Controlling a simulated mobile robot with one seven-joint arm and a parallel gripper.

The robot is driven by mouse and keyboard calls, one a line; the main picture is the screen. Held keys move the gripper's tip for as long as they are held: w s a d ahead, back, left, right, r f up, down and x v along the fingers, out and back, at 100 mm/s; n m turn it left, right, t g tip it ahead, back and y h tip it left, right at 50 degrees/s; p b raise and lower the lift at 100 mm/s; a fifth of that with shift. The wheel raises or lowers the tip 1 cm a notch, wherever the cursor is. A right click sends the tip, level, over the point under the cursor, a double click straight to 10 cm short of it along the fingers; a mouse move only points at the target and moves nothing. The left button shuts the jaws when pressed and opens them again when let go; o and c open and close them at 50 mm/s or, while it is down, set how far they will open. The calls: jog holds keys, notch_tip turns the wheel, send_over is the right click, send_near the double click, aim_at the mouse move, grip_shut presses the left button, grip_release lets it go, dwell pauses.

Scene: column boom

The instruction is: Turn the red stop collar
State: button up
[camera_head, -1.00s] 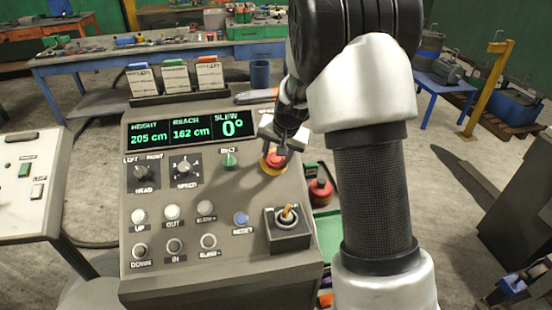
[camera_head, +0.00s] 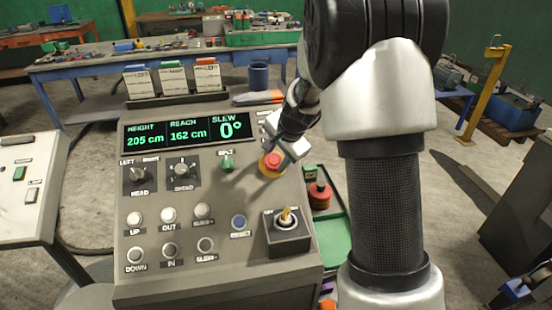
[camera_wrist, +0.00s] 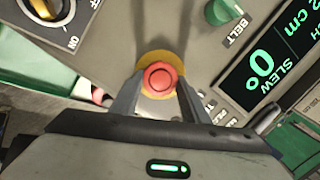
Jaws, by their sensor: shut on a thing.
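The red stop collar (camera_head: 272,160) is a round red button on a yellow ring, at the right of the grey control panel (camera_head: 180,275). In the wrist view the red collar (camera_wrist: 160,79) sits between the two fingers of my gripper (camera_wrist: 159,88), with the yellow ring (camera_wrist: 147,58) showing beyond it. My gripper (camera_head: 281,151) is shut on the collar, one finger on each side. In the head view the fingers are partly hidden by my wrist.
The panel also bears a green BELT knob (camera_head: 227,161), a blue button (camera_head: 238,223), a yellow key switch (camera_head: 286,217) and several white buttons. A display (camera_head: 188,134) reads height 205 cm, reach 162 cm, slew 0°. A green tray (camera_head: 334,237) lies to the right.

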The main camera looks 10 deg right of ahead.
jog(key=shift+f, duration=0.1)
jog(key=o, duration=1.1)
jog(key=shift+c, duration=0.2)
jog(key=p+v, duration=0.1)
jog(key=v, duration=1.6)
jog(key=shift+r, duration=0.2)
jog(key=shift+s+a, duration=0.1)
jog(key=shift+s, duration=0.05)
